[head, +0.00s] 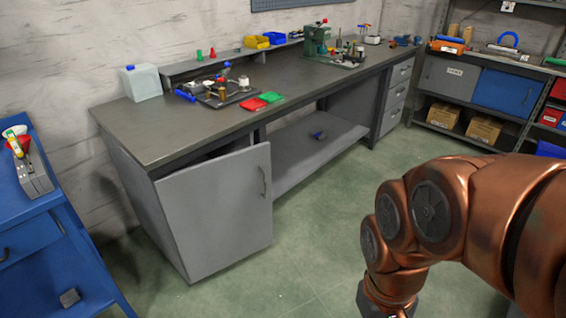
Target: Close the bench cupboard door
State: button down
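The bench cupboard door (215,212) is a grey panel at the left end of the workbench (170,138). It stands partly open, with its handle (263,182) near the right edge. A dark gap shows between the door's top edge and the underside of the bench top. The door's right side stands out from the cupboard, and its left edge meets the cupboard's side panel (143,205). My copper arm reaches in from the right, apart from the door. My gripper is out of view below the bottom edge.
Green floor between my arm and the door is clear. A blue cabinet (50,235) stands at the left. Tools, bins and a green press (318,40) sit on the bench. Shelving with grey and blue sliding doors (503,92) stands at the back right.

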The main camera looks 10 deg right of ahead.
aim_at(218, 211)
jog(key=u, duration=0.45)
jog(key=i, duration=0.95)
jog(key=u, duration=0.9)
